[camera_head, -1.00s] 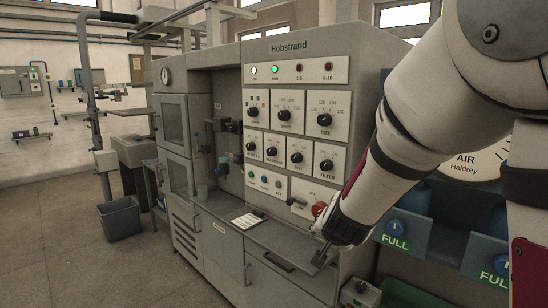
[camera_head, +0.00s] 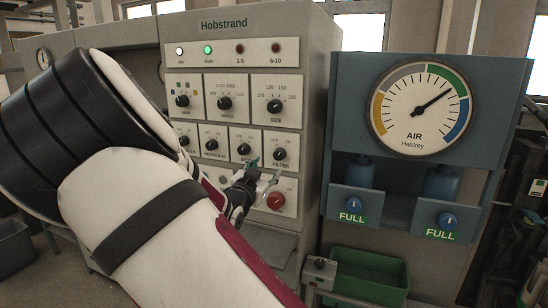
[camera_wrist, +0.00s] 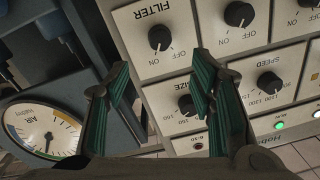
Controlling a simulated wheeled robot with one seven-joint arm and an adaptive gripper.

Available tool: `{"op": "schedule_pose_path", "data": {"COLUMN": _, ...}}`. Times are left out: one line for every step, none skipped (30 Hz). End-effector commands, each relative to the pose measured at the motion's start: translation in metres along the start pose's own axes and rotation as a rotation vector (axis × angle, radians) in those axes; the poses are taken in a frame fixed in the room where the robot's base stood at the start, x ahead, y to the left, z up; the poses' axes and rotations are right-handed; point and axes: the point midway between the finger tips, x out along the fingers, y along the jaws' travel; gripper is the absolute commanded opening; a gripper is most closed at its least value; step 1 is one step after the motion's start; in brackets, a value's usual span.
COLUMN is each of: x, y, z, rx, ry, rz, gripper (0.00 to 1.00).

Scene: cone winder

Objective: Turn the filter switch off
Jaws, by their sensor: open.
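The filter switch (camera_head: 279,154) is a round black knob on a white plate at the right end of the panel's lower knob row, labelled FILTER. In the wrist view the filter knob (camera_wrist: 160,37) stands at the top centre, with ON and OFF printed beside it; its pale mark seems to face ON. My gripper (camera_head: 265,172) is open and empty, just below and in front of the filter knob in the head view. In the wrist view its green-padded fingers (camera_wrist: 161,72) stand apart on either side of the knob's column, with the knob beyond their tips, apparently untouched.
An air gauge (camera_head: 420,108) and blue cabinet stand at the right. A green bin (camera_head: 368,275) is low down.

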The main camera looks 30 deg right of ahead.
Motion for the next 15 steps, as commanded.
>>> {"op": "schedule_pose_path", "data": {"x": 0.011, "y": 0.001, "z": 0.000, "rx": -0.001, "ry": 0.004, "rz": 0.003, "gripper": 0.50}}
{"op": "schedule_pose_path", "data": {"x": 0.017, "y": 0.001, "z": 0.000, "rx": -0.002, "ry": 0.003, "rz": 0.003, "gripper": 0.50}}
{"op": "schedule_pose_path", "data": {"x": 0.025, "y": 0.001, "z": 0.000, "rx": -0.001, "ry": 0.003, "rz": 0.003, "gripper": 0.50}}
{"op": "schedule_pose_path", "data": {"x": 0.031, "y": 0.001, "z": 0.000, "rx": -0.001, "ry": 0.003, "rz": 0.003, "gripper": 0.50}}
{"op": "schedule_pose_path", "data": {"x": 0.037, "y": 0.002, "z": 0.000, "rx": -0.002, "ry": 0.003, "rz": 0.003, "gripper": 0.50}}
{"op": "schedule_pose_path", "data": {"x": 0.045, "y": 0.001, "z": 0.000, "rx": -0.003, "ry": 0.002, "rz": 0.002, "gripper": 0.50}}
{"op": "schedule_pose_path", "data": {"x": 0.051, "y": 0.001, "z": 0.000, "rx": -0.002, "ry": 0.002, "rz": 0.003, "gripper": 0.50}}
{"op": "schedule_pose_path", "data": {"x": 0.057, "y": 0.001, "z": 0.000, "rx": -0.001, "ry": 0.002, "rz": 0.002, "gripper": 0.50}}
{"op": "schedule_pose_path", "data": {"x": 0.065, "y": 0.001, "z": 0.000, "rx": -0.002, "ry": 0.001, "rz": 0.002, "gripper": 0.50}}
{"op": "schedule_pose_path", "data": {"x": 0.070, "y": 0.001, "z": 0.000, "rx": -0.002, "ry": 0.001, "rz": 0.002, "gripper": 0.50}}
{"op": "schedule_pose_path", "data": {"x": 0.075, "y": 0.001, "z": 0.000, "rx": -0.002, "ry": 0.002, "rz": 0.002, "gripper": 0.50}}
{"op": "schedule_pose_path", "data": {"x": 0.082, "y": 0.001, "z": 0.000, "rx": -0.002, "ry": 0.001, "rz": 0.002, "gripper": 0.50}}
{"op": "schedule_pose_path", "data": {"x": 0.086, "y": 0.001, "z": 0.000, "rx": -0.002, "ry": 0.000, "rz": 0.002, "gripper": 0.50}}
{"op": "schedule_pose_path", "data": {"x": 0.091, "y": 0.001, "z": 0.000, "rx": -0.003, "ry": 0.000, "rz": 0.002, "gripper": 0.50}}
{"op": "schedule_pose_path", "data": {"x": 0.096, "y": 0.001, "z": 0.000, "rx": -0.002, "ry": 0.000, "rz": 0.001, "gripper": 0.50}}
